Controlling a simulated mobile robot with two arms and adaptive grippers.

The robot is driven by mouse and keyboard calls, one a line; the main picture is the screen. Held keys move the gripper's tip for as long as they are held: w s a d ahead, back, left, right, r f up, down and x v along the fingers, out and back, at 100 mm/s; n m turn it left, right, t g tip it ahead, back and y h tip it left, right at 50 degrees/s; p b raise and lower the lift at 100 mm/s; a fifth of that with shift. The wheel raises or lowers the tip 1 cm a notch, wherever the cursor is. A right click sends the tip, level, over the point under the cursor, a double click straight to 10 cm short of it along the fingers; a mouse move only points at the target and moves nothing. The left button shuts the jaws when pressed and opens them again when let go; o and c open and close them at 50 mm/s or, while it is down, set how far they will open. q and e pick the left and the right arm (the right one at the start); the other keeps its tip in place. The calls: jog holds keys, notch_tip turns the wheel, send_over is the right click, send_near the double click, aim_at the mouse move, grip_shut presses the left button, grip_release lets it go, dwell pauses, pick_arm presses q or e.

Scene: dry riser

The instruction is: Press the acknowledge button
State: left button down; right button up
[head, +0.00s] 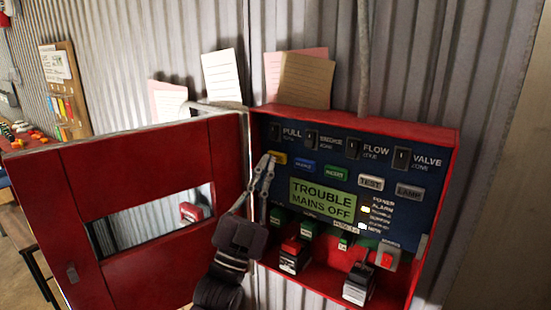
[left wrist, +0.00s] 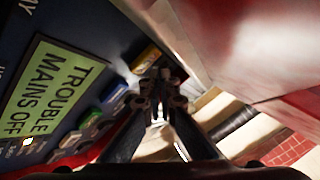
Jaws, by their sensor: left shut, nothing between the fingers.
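A red alarm panel box (head: 437,133) stands with its door (head: 75,200) swung open to the left. On its dark blue face is a row of buttons: yellow (head: 281,158), blue (head: 305,166), green (head: 335,173), then two pale ones. The yellow button, at the left end, has no label I can read; it also shows in the left wrist view (left wrist: 146,58). My left gripper (head: 271,162) is shut and empty, its tips at the yellow button's left edge in the head view. I cannot tell whether they touch it. My right gripper is out of view.
A green display (head: 323,198) reads "TROUBLE MAINS OFF". Breakers, one with a red top (head: 292,252), sit in the lower box. The open door stands close to my left arm. Paper notes (head: 222,77) are behind the box top.

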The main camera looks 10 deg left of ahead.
pick_arm(q)
jog(key=shift+w, duration=0.1)
dwell(0.5)
jog(key=shift+w+d, duration=0.15)
jog(key=shift+w, duration=0.2)
jog(key=shift+w+d, duration=0.2)
jog(key=shift+w, duration=0.25)
dwell(0.7)
dwell(0.3)
jog(key=shift+s+a, duration=0.35)
jog(key=shift+s, duration=0.55)
jog(key=shift+s+a+p, duration=0.2)
jog(key=shift+s+a, duration=0.1)
jog(key=shift+s, duration=0.5)
jog(key=shift+s+a+p, duration=0.25)
jog(key=shift+s, duration=0.5)
jog(key=shift+s+a+p, duration=0.2)
jog(key=shift+s+a, duration=0.1)
jog(key=shift+s, duration=0.5)
